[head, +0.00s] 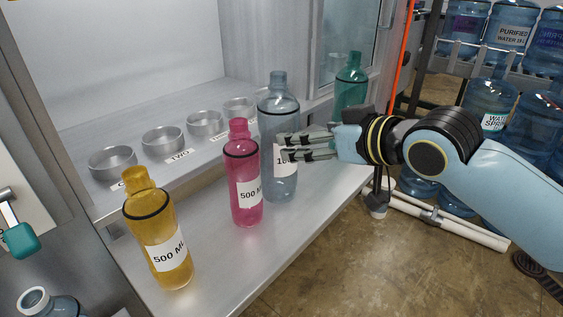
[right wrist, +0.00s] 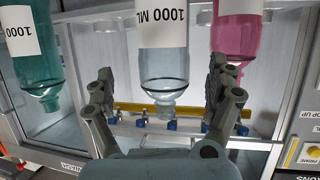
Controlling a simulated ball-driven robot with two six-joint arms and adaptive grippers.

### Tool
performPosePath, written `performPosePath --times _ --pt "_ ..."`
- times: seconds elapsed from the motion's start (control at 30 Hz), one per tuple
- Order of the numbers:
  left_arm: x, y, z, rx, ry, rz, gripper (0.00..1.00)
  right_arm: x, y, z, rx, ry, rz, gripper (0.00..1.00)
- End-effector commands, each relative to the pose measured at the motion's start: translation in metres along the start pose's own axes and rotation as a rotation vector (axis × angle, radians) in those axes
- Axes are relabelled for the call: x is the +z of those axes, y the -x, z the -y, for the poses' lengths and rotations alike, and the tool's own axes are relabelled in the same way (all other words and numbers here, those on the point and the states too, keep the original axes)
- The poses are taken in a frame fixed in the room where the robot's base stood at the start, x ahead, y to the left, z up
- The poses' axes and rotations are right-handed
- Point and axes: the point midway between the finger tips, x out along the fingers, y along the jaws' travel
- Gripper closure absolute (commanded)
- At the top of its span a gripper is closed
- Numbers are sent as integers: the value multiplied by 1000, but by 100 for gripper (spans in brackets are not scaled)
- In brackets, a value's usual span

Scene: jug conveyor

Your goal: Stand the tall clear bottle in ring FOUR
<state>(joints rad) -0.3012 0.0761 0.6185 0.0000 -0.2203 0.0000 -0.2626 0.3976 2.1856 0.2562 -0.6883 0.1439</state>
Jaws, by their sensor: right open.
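The tall clear bottle (head: 279,115), bluish with a 1000 ML label, stands upright on the grey counter, outside every ring. My right gripper (head: 285,147) reaches it from the right, its fingers at label height. In the right wrist view, which is upside down, the clear bottle (right wrist: 162,60) shows between the spread fingers of the right gripper (right wrist: 161,78), with gaps on both sides. A row of metal rings stands on the raised shelf; the second is labelled TWO. The fourth and farthest ring (head: 238,106) is empty, partly behind the bottle, its label hidden. My left gripper is not in view.
A pink 500 ML bottle (head: 242,180) stands close to the clear bottle's left. A yellow bottle (head: 163,235) is nearer the front, and a green bottle (head: 351,85) stands at the back right. The other rings (head: 113,162) are empty. Large water jugs fill racks at right.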

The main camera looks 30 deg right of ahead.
Motion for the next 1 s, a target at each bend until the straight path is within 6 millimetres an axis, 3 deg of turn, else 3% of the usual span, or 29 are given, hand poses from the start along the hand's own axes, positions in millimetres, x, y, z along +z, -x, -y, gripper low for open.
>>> performPosePath --times 0.2,0.47,0.7,1.0 --pt "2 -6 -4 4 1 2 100 0 -36 1 0 -8 -1 11" --pt "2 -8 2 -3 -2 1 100 2 -61 2 0 -7 1 11" --pt "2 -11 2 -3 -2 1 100 4 -97 4 0 -6 0 11" --pt "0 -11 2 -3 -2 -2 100 4 -104 4 0 -4 1 11"
